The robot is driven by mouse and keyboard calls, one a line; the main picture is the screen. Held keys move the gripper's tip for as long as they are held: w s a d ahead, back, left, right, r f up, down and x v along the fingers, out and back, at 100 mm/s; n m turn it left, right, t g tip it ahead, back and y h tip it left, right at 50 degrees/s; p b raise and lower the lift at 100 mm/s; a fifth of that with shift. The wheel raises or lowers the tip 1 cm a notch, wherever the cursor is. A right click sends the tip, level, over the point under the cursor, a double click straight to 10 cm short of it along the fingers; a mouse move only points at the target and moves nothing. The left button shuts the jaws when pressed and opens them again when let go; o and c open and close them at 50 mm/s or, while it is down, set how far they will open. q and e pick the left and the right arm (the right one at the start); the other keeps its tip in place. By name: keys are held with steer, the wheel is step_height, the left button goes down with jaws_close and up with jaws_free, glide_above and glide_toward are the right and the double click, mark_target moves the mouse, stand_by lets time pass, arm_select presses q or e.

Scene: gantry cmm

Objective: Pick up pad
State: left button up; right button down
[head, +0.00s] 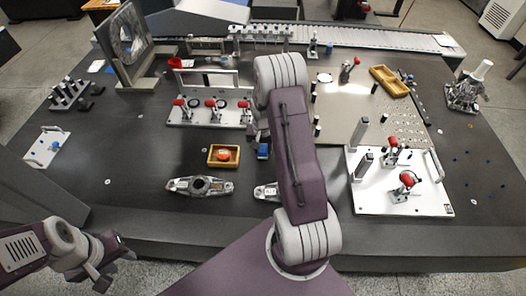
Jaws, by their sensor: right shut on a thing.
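A small blue block (263,151), which may be the pad, is at the tip of my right gripper (259,139), just right of a yellow-rimmed tray. My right gripper is shut on it. My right forearm and wrist hide most of the fingers and the area behind them. I cannot tell whether the block is clear of the table. My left gripper (113,264) is low at the left, off the front edge of the table, with its fingers apart and nothing between them.
The yellow-rimmed tray (224,163) holds a red-orange round part. A metal bracket (200,187) lies in front, with another part hidden by my arm. A red-handled clamp fixture (208,123) stands behind. A white clamp plate (400,205) lies right. The left middle table is clear.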

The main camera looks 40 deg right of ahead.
mark_target(266, 147)
steer(key=r, duration=0.1)
steer(key=d+r, duration=0.1)
steer(key=r, duration=0.1)
steer(key=shift+s+r, duration=0.15)
steer(key=shift+s, duration=0.05)
steer(key=s+d+r, duration=0.4)
steer(key=d+r, duration=0.2)
steer(key=d, duration=0.3)
steer(key=shift+d+p, duration=0.35)
steer(key=shift+d, duration=0.05)
